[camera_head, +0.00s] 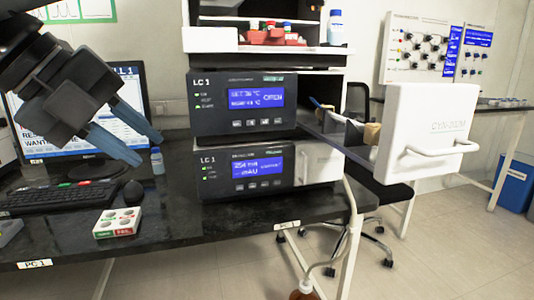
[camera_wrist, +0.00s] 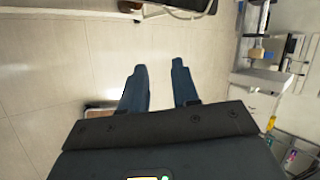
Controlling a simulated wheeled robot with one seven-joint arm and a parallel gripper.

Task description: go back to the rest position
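My gripper (camera_head: 130,135) is at the upper left in the head view, in front of the monitor and above the bench. Its two blue fingers are apart with nothing between them. In the wrist view the gripper (camera_wrist: 160,85) is also open and empty, with the floor behind the fingers. The LC 1 column module (camera_head: 240,103) has its white door (camera_head: 425,130) swung out to the right, and its display reads OPEN. Part of the column holder (camera_head: 350,128) shows behind the door.
A black bench (camera_head: 180,212) carries a keyboard (camera_head: 60,197), a mouse (camera_head: 133,191), a small vial box (camera_head: 117,222) and a blue-capped bottle (camera_head: 157,160). A second LC 1 module (camera_head: 245,172) sits below the first.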

